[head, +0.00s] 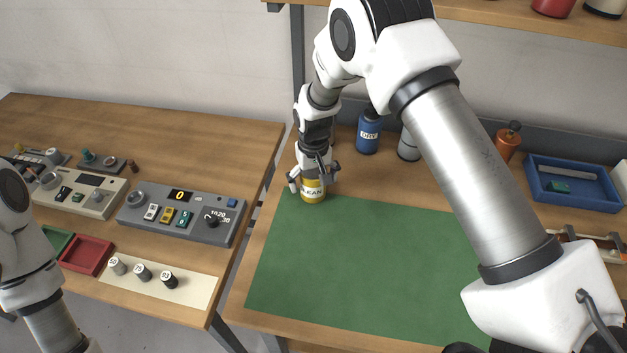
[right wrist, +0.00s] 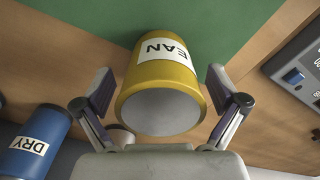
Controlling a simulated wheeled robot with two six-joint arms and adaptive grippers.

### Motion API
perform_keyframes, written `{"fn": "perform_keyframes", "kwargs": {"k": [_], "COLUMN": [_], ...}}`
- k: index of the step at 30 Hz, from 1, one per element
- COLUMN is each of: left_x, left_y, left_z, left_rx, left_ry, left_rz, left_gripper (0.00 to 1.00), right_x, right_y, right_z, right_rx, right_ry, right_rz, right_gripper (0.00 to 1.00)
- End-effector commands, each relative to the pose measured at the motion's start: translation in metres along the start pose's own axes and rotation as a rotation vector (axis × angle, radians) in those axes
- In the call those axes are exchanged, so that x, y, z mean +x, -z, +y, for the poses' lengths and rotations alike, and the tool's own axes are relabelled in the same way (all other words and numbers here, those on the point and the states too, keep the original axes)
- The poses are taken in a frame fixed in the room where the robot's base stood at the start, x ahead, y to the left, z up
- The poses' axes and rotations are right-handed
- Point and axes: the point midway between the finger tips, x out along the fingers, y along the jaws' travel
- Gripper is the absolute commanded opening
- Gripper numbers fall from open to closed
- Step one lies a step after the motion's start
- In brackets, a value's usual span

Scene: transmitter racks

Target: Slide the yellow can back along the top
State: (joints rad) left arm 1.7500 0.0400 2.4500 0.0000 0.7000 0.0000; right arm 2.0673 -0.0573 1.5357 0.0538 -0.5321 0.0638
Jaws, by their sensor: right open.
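The yellow can (head: 312,195), with a white label, stands upright on the bench top at the back left corner of the green mat (head: 350,265). In the right wrist view the can (right wrist: 165,75) is between the fingers, its grey end facing the camera. My right gripper (head: 314,178) is open, with one finger on each side of the can. In the right wrist view the gripper (right wrist: 160,92) shows small gaps beside the can, though contact is hard to judge. Of my left arm only links show at the left edge; its gripper is out of view.
A blue bottle labelled DRY (head: 368,133) stands behind and right of the can, with a grey container (head: 408,147) beside it. An orange bottle (head: 508,142) and a blue tray (head: 572,208) are further right. A grey control box (head: 180,215) sits on the separate left table.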

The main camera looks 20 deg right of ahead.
Motion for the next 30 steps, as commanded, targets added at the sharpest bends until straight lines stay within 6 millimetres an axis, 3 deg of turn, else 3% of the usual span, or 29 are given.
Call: {"fn": "perform_keyframes", "kwargs": {"k": [5,12,18,30], "left_x": [0.0,0.0,0.0,0.0], "left_y": [0.0,0.0,0.0,0.0], "left_z": [0.0,0.0,0.0,0.0], "left_rx": [0.0,0.0,0.0,0.0], "left_ry": [0.0,0.0,0.0,0.0], "left_rz": [0.0,0.0,0.0,0.0], "left_gripper": [0.67,0.67,0.67,0.67], "right_x": [-0.019,-0.074,-0.109,-0.119], "right_y": [0.001,0.002,0.001,0.001], "right_z": [0.0,0.0,0.0,0.001], "right_rx": [0.0,0.0,0.0,0.0], "right_ry": [0.0,0.0,0.0,0.0], "right_rz": [0.004,0.004,0.001,-0.001], "right_gripper": [0.96,0.96,0.96,0.96]}}
